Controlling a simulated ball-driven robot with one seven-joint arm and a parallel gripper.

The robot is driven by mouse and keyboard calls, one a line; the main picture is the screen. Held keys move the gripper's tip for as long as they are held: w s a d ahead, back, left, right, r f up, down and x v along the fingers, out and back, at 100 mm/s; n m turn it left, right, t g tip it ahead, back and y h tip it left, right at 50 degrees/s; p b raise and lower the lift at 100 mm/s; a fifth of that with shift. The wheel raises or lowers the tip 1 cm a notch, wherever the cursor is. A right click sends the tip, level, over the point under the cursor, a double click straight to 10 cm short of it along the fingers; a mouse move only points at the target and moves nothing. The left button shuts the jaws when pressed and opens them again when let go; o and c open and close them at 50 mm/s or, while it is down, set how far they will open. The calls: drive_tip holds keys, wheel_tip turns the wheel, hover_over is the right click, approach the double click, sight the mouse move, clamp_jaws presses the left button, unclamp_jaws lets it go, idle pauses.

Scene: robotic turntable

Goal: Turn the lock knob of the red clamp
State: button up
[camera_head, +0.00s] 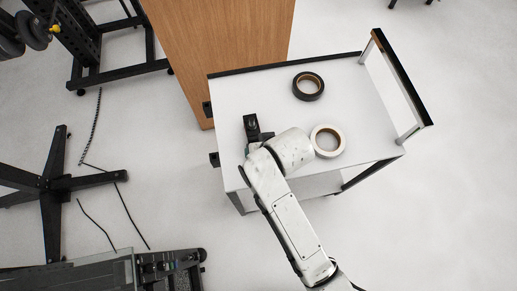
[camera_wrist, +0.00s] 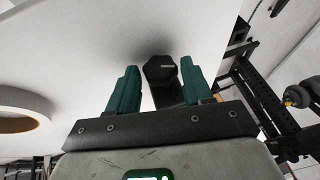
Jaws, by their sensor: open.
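No red clamp shows in either view. In the wrist view, a black knob (camera_wrist: 159,68) with a pale line on its face sits between my gripper's two green fingertips (camera_wrist: 161,74). A dark body extends from it towards the gripper base. The fingers are open, with a visible gap on each side of the knob; whether they are level with it in depth I cannot tell. In the head view, a black piece (camera_head: 251,123) stands on the white table just beyond my wrist. My arm hides most of the gripper there.
The white table (camera_head: 240,95) carries a black tape roll (camera_head: 308,86) and a white tape roll (camera_head: 327,140), the white one close beside my wrist. A wooden panel (camera_head: 215,40) stands behind the table. A black-and-grey rail (camera_head: 402,78) rises at the right edge.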

drive_tip(key=shift+w+a+f, duration=0.1)
drive_tip(key=shift+f, duration=0.25)
drive_tip(key=shift+c, duration=0.2)
drive_tip(key=c, duration=0.7)
drive_tip(key=shift+a+r+h+p, duration=0.15)
drive_tip(key=shift+h+p, duration=0.35)
drive_tip(key=shift+p, duration=0.2)
drive_tip(key=shift+c, duration=0.2)
drive_tip(key=shift+n+t+h+p, duration=0.3)
drive_tip(key=shift+t+h+p, duration=0.15)
drive_tip(key=shift+h, duration=0.55)
drive_tip(key=o, duration=0.8)
